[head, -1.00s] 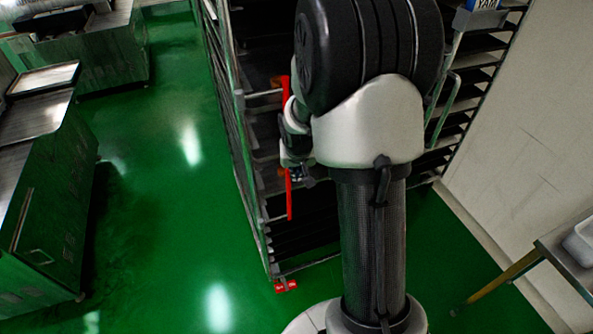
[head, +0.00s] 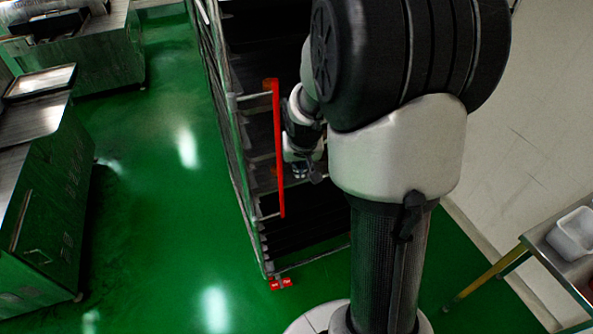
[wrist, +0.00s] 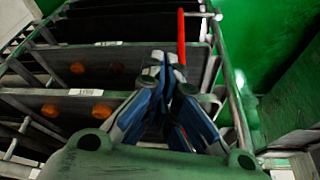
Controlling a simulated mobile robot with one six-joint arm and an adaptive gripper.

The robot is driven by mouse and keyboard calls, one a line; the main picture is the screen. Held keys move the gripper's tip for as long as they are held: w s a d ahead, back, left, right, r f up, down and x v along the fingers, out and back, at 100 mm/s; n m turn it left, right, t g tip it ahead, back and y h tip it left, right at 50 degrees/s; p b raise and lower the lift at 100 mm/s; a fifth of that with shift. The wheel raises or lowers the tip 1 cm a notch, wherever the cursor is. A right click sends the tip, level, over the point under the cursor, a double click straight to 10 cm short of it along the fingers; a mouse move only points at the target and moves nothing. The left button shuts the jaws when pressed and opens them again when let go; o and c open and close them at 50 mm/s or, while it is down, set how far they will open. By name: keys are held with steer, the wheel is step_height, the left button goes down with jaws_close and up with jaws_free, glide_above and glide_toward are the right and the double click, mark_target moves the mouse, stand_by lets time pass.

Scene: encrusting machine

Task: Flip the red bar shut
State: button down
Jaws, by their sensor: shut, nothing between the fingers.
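The red bar (head: 278,150) is a long thin bar hanging nearly upright along the left part of the tray rack's near side, with an orange-red bracket at its top. In the wrist view its end (wrist: 181,36) shows just beyond the fingertips, slightly right of them. My gripper (head: 312,176) is just right of the bar's lower half in the head view, partly hidden by my arm. In the wrist view my gripper (wrist: 166,60) is shut with nothing between its blue-grey fingers. I cannot tell whether it touches the bar.
The tall rack (head: 268,235) has dark shelves and red feet (head: 281,284). Orange round pieces (wrist: 101,111) show on its shelves in the wrist view. Green machines (head: 50,215) stand at left, with open green floor (head: 165,230) between. A table with a white bin (head: 575,235) is at right.

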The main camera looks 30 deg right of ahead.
steer(key=shift+s+r, duration=0.4)
steer(key=shift+r, duration=0.3)
steer(key=shift+s+r, duration=0.4)
steer(key=shift+r, duration=0.25)
steer(key=shift+a, duration=0.1)
steer(key=s+a+r+n, duration=0.2)
steer(key=s+a+r, duration=0.1)
steer(key=s+a, duration=0.3)
steer(key=s+a+r+n+y+b, duration=0.1)
steer(key=s+a+r, duration=0.3)
steer(key=s+a, duration=0.2)
steer(key=s+a+r+n+y+b, duration=0.1)
steer(key=s+a+r+n, duration=0.1)
steer(key=s+a, duration=0.4)
steer(key=s+r, duration=0.1)
steer(key=s, duration=0.2)
steer(key=shift+s+a+r+n+t, duration=0.2)
steer(key=shift+a+r+n+t, duration=0.1)
steer(key=shift+t, duration=0.1)
